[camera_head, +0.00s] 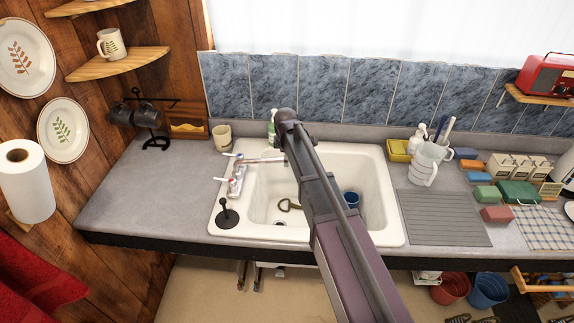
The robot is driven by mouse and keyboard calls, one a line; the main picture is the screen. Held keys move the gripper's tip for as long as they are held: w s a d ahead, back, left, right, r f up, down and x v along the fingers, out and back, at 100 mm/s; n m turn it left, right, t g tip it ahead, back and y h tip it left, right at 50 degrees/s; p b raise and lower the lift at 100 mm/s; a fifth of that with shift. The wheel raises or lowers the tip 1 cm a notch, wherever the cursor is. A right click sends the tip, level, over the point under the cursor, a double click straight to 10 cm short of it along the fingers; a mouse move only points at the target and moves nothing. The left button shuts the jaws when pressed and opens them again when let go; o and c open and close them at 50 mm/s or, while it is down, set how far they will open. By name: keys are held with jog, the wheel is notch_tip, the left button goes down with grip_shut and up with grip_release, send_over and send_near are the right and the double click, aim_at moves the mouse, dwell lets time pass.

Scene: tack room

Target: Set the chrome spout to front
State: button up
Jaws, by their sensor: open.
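The chrome spout (262,160) is on the tap mounted at the left rim of the white sink (222,214). It reaches right from the tap body (237,180), over the basin's back left part. The tap has small handles with red and blue marks. My gripper itself does not show. The arm hides part of the basin and the sink's back rim.
A black plunger-like thing (227,214) stands at the sink's front left. A beige cup (222,137) stands behind the tap. A key-shaped object (288,205) and a blue cup (351,199) are in the basin. The left counter (150,195) is mostly clear.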

jog(key=shift+w+f+b, duration=0.2)
jog(key=shift+f+b, duration=0.45)
jog(key=shift+f, duration=0.25)
grip_shut()
